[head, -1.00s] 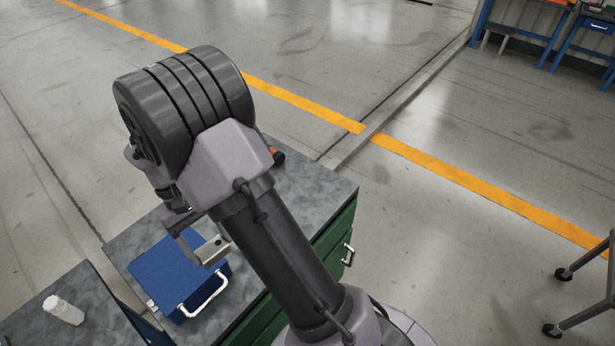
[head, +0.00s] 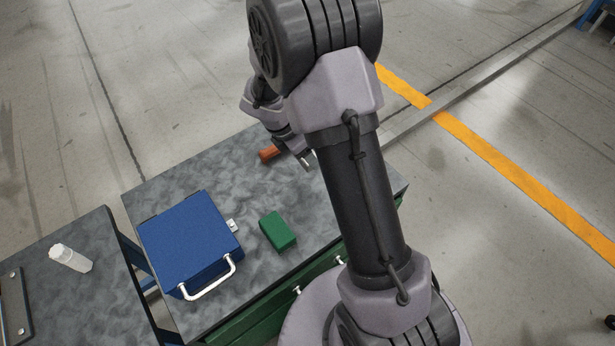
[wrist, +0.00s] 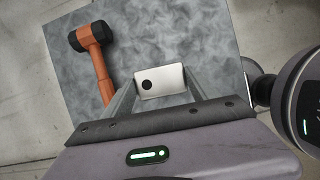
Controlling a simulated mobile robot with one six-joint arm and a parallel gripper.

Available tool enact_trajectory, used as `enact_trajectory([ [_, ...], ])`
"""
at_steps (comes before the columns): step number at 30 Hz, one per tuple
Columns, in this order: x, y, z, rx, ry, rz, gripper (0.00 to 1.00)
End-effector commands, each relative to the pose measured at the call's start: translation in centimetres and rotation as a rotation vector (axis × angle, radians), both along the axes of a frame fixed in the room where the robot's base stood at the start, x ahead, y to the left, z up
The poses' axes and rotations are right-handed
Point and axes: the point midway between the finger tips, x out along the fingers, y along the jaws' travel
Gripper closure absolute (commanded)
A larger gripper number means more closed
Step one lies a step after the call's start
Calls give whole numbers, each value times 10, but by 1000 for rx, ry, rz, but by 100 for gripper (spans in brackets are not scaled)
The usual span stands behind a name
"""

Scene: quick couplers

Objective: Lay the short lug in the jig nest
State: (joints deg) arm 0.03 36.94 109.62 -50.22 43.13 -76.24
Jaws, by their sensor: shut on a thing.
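In the wrist view, my gripper (wrist: 152,92) is shut on a pale metal plate-like lug (wrist: 160,81) with one dark round hole. It is held between the two fingers, above a grey mottled bench top. In the head view, my gripper (head: 306,158) is small and partly hidden behind my arm, near the far right part of the bench. I cannot make out a jig nest for certain in either view. A dark plate with light bolts (head: 15,308) is cut off at the left edge of the head view, on the left table.
The bench (head: 160,185) carries a blue case (head: 190,240), a green block (head: 278,231) and an orange-handled mallet (wrist: 101,75), close to my gripper. A white bottle (head: 70,258) lies on the left table (head: 80,300). A gap separates the two tables.

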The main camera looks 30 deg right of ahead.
Motion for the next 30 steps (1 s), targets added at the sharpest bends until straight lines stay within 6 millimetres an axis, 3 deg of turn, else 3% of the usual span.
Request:
enact_trajectory([
  [4, 3, 0, -14, 0, 1, 72, 91],
  [16, 3, 0, -101, 1, 1, 70, 91],
  [27, 3, 0, -104, 1, -1, 66, 91],
  [28, 3, 0, -104, 1, -1, 66, 26],
  [30, 3, 0, -103, 1, -1, 66, 12],
])
